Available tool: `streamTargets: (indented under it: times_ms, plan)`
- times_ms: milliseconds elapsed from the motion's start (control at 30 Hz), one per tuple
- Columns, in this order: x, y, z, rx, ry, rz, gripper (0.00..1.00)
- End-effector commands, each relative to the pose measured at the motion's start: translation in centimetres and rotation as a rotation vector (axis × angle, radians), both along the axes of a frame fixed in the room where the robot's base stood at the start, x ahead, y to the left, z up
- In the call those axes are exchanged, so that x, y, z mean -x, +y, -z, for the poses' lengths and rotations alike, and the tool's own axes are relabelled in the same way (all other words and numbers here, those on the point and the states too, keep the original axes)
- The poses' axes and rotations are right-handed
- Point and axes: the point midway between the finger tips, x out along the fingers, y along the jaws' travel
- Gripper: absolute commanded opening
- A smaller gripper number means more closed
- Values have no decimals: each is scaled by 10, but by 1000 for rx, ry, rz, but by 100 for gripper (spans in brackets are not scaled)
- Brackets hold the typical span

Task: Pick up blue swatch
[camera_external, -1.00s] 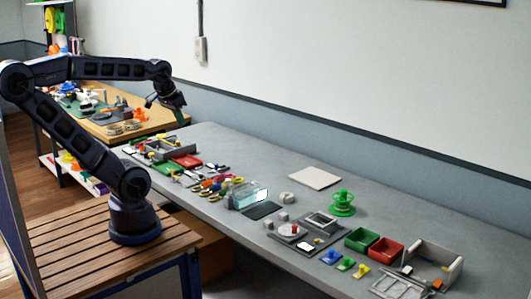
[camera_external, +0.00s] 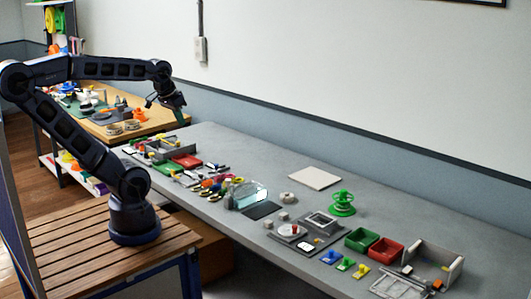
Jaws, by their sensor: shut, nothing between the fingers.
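A small blue piece (camera_external: 331,257), which looks like the blue swatch, lies on the grey table in front of the green bin. A green piece (camera_external: 345,264) and a yellow piece (camera_external: 360,270) lie in a row to its right. My gripper (camera_external: 168,104) is shut and empty. It is raised over the far left end of the table, well away from the blue piece. The fingertips are small and dark in this view.
A green bin (camera_external: 361,239) and a red bin (camera_external: 386,251) stand behind the row. A grey fixture (camera_external: 310,236) is to its left, and a green spool stand (camera_external: 343,203) is farther back. A grey tray (camera_external: 435,262) stands at right.

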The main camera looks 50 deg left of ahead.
Motion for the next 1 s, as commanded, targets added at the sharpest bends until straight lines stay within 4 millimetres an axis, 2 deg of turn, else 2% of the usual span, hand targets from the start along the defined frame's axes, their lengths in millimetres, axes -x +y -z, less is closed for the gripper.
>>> streamTargets:
  times_ms: [33, 233, 267, 533, 633, 767, 1000]
  plan:
    - [0, 0, 0, 0, 0, 0, 2]
    - [0, 0, 0, 0, 0, 0, 41]
    - [0, 0, 0, 0, 0, 0, 43]
    - [-1, 0, 0, -1, 0, 2, 43]
    - [-7, -5, -1, -8, 2, 23, 43]
    - [-29, -20, -1, -29, 9, 89, 43]
    - [-84, -69, 4, -77, 15, 271, 43]
